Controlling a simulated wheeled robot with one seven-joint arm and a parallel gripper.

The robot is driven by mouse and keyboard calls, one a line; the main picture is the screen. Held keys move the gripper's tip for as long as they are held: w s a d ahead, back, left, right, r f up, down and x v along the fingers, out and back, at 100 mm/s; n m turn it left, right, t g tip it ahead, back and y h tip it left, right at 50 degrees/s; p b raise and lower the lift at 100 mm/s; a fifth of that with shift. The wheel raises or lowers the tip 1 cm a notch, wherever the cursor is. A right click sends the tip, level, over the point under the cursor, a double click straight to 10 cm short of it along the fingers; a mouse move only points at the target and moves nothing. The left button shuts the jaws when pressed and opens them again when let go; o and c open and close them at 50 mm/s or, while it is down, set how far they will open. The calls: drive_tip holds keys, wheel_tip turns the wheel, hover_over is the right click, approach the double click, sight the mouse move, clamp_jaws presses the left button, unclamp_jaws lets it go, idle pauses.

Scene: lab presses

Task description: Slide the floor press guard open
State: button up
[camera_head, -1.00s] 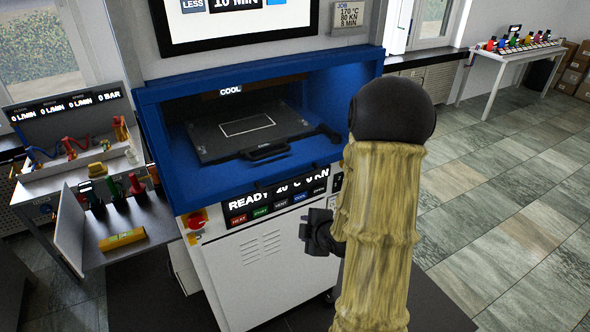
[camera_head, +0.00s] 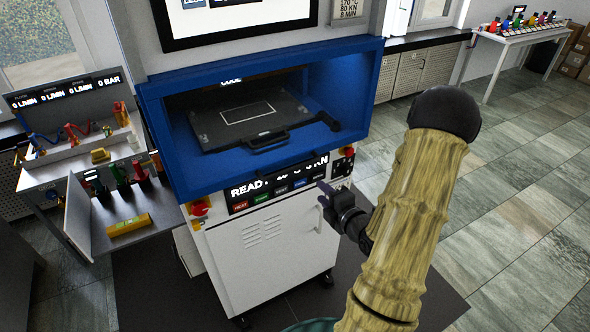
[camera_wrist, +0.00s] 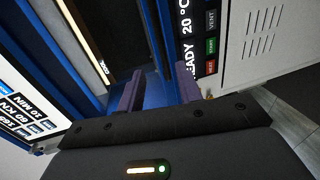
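The floor press (camera_head: 155,115) has a blue housing around a window-like front. The dark platen with a white rectangle (camera_head: 255,115) shows inside. A clear guard pane cannot be told apart from open air here. A dark bar, perhaps the guard handle (camera_head: 285,166), runs along the lower blue edge and covers part of the READY text. My gripper (camera_head: 327,200) is in front of the white cabinet, right of centre, below the control strip and apart from the bar. In the wrist view my gripper's two fingers (camera_wrist: 159,90) stand apart with nothing clearly between them.
The control strip (camera_head: 280,185) has coloured buttons, with a red stop button (camera_head: 200,208) at its left. A side bench (camera_head: 110,235) with bottles and a yellow level stands left. A wall screen (camera_head: 240,20) hangs above. Tiled floor (camera_head: 500,190) is free at right.

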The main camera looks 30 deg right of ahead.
sight(295, 168)
drive_tip(key=p+x, duration=0.2)
drive_tip(key=x, duration=1.4)
drive_tip(key=shift+w, duration=0.35)
drive_tip(key=shift+w+f, duration=0.1)
drive_tip(key=shift+w, duration=0.25)
drive_tip(key=shift+s, duration=0.25)
drive_tip(key=c, duration=0.6)
clamp_jaws()
